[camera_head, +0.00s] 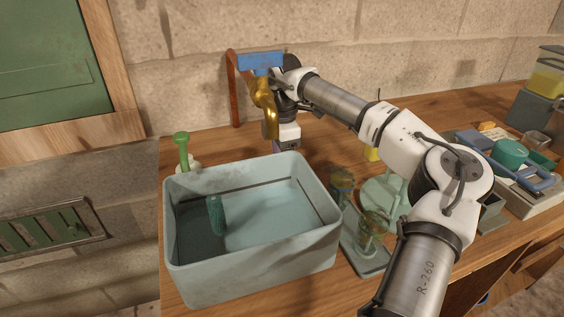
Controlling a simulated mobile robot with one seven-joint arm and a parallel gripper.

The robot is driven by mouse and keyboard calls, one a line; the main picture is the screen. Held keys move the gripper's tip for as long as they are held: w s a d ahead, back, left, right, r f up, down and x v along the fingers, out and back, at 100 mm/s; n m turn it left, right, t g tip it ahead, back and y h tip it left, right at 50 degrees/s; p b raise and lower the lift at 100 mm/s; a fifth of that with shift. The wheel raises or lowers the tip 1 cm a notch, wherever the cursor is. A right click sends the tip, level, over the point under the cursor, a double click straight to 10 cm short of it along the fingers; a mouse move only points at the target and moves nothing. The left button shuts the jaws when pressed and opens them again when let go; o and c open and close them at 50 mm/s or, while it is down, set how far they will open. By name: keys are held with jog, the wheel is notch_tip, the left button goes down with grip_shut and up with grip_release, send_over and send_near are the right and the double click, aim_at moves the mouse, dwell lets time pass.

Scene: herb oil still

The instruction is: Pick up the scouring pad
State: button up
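I cannot clearly identify the scouring pad. A small dark green, rough-looking upright piece (215,215) stands inside the grey-blue basin (270,255), against the shaded left part, and may be it. My gripper (286,146) is behind the basin's far rim, beside the brass tap, pointing down. Its fingers are mostly hidden by the tap and rim, so their opening and anything between them cannot be seen.
The brass tap (264,100) with a blue handle rises behind the basin, close to my gripper. A green-topped bottle (182,150) stands at the back left. Glassware on a stand (371,225) is right of the basin. A crowded tray (535,195) lies farther right.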

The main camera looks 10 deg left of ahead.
jog(key=c, duration=0.9)
jog(key=shift+c, duration=0.2)
notch_tip(320, 180, up, 18)
